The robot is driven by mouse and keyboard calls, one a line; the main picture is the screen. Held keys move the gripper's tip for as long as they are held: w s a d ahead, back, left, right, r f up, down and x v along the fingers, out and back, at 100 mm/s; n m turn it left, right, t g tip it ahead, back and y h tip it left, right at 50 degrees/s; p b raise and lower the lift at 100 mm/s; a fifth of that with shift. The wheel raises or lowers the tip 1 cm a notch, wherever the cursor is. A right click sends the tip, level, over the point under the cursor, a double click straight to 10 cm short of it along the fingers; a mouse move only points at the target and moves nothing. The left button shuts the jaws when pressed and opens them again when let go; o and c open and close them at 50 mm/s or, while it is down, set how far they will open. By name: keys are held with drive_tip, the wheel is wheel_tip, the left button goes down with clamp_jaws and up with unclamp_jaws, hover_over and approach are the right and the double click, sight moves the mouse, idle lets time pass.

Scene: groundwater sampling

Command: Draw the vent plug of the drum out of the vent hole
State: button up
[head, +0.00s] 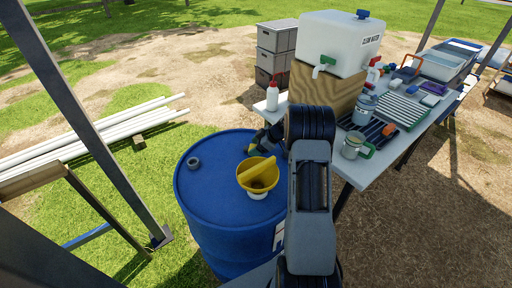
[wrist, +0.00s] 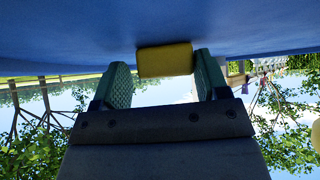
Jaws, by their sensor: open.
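The blue drum (head: 220,215) stands upright in the head view, and its blue surface (wrist: 70,30) fills the top of the wrist view, which looks upside down. A yellow block, seemingly the vent plug (wrist: 165,60), stands against the drum surface between my fingertips. My gripper (wrist: 162,68) is open, with one green-padded finger on each side of the plug. The gaps are narrow, and I cannot tell whether either pad touches it. In the head view my gripper (head: 262,145) is low over the drum's far right edge. The vent hole is hidden.
A yellow funnel (head: 262,178) stands on the drum, close to my gripper. A grey ring (head: 193,162) lies on the lid's left. The table (head: 385,165) on the right holds a water container (head: 335,42) and bottles.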

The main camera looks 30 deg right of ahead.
drive_tip(key=shift+s+a+f, duration=0.1)
drive_tip(key=shift+s+f, duration=0.15)
drive_tip(key=shift+f, duration=0.2)
drive_tip(key=shift+s+a+f, duration=0.1)
drive_tip(key=shift+s+f, duration=0.1)
drive_tip(key=shift+f, duration=0.2)
drive_tip(key=w+r+b+v, duration=0.1)
drive_tip(key=v, duration=1.4)
drive_tip(key=shift+w, duration=0.15)
drive_tip(key=shift+a, duration=0.1)
drive_tip(key=s+a+r+m+g+h+p, duration=0.15)
drive_tip(key=s+a+r, duration=0.25)
drive_tip(key=a, duration=0.4)
drive_tip(key=s+a+r+m+g+h+p, duration=0.1)
drive_tip(key=s+a+r+m+h, duration=0.2)
drive_tip(key=a, duration=0.4)
drive_tip(key=s+a+r+m+h+p, duration=0.1)
drive_tip(key=s+a+m, duration=0.2)
drive_tip(key=s, duration=0.5)
drive_tip(key=s+a+r+m+h+p, duration=0.1)
drive_tip(key=s+a+m, duration=0.2)
drive_tip(key=s+a, duration=0.2)
drive_tip(key=shift+s+r+t+h, duration=0.25)
drive_tip(key=shift+s+t+h, duration=0.15)
drive_tip(key=shift+s, duration=1)
drive_tip(key=shift+m, duration=0.25)
